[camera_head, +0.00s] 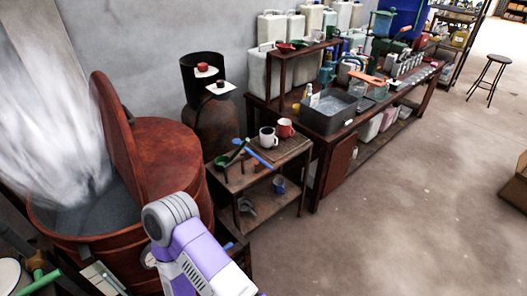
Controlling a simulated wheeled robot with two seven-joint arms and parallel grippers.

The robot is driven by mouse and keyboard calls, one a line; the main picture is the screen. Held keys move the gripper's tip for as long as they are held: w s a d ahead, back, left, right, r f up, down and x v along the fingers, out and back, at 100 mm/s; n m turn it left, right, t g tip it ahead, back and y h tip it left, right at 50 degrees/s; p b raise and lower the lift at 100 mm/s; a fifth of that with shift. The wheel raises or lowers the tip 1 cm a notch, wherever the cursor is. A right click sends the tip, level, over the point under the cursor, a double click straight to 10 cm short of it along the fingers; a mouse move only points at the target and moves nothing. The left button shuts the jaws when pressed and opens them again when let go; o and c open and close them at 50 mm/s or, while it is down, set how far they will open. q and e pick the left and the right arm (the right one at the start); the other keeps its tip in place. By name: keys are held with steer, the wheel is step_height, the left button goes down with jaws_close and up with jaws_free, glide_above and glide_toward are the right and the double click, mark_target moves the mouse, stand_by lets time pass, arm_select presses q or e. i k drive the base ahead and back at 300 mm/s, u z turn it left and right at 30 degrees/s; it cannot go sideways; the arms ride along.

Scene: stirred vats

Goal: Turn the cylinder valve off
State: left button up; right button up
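A rusty brown gas cylinder (214,122) stands against the wall behind the small side table. A black open-fronted collar (203,72) sits on top of it. A small red knob (203,67) with a white tag under it shows inside the collar. A second, darker knob (220,85) with a white tag sits lower, at the collar's front right. Whether either knob is open or closed cannot be told. A purple and grey link of my arm rises at the bottom middle, well short of the cylinder. Neither of my grippers is in view.
A large rusty vat (170,160) with a raised lid and white vapour stands at left. The small table (252,178) holds a white mug (267,137), a red mug (285,127) and green and blue tools. A long bench with a grey basin (328,112) runs right.

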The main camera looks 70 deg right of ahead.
mark_target(202, 67)
steer(key=z, duration=1.8)
